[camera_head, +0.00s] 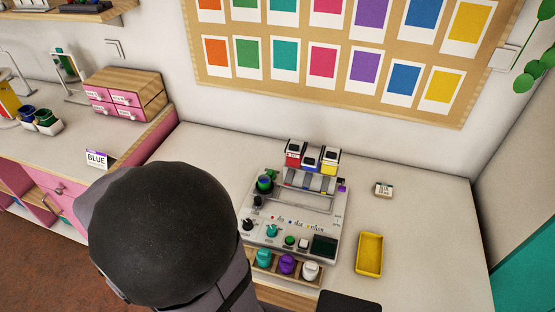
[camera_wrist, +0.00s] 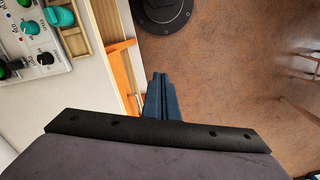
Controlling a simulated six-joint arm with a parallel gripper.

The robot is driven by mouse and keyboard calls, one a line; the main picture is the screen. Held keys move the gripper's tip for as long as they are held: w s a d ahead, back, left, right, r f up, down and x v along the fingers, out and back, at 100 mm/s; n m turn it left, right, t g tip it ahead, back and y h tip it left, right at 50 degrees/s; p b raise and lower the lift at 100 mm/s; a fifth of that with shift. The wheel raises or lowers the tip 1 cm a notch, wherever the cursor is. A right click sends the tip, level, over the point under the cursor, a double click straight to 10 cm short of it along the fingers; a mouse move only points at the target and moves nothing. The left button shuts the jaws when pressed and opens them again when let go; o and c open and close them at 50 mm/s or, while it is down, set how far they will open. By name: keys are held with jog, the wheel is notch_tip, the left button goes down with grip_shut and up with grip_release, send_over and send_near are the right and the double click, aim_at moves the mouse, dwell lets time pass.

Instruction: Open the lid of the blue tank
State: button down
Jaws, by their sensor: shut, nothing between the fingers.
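The blue tank (camera_head: 312,163) stands in the middle of a row at the back of the grey-white machine (camera_head: 325,215), between the red tank (camera_head: 293,160) and the yellow tank (camera_head: 329,168). Each tank has a dark top with white; the blue tank's lid looks closed, but it is small in the picture. My gripper (camera_wrist: 160,84) shows in the wrist view with its fingers together and empty, over the floor beside the counter's front edge. The tanks are not in the wrist view. In the head view my arm hides the gripper.
The counter there is otherwise clear. A BLUE card (camera_head: 96,159) stands at left.

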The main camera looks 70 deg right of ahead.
jog(key=s+d+f+m+h+b, duration=0.1)
jog(key=s+d+m+b, duration=0.3)
jog(key=d, duration=0.9)
jog(key=s+d+m+h+b, duration=0.15)
jog(key=s+d+m, duration=0.35)
jog(key=d, duration=0.7)
jog(key=s+d+r+m+g+h, duration=0.1)
jog(key=s+d+r+m, duration=0.1)
jog(key=m, duration=0.5)
jog(key=s+d+r+m+g+h, duration=0.1)
jog(key=s+d+r+m+g, duration=0.1)
jog(key=d+r+m, duration=0.3)
jog(key=s+d+r+m+g+h+b, duration=0.1)
jog(key=s+d+r+m, duration=0.2)
jog(key=m, duration=0.7)
jog(key=shift+s+d+r, duration=0.2)
jog(key=shift+d+r, duration=0.35)
jog(key=shift+r, duration=0.35)
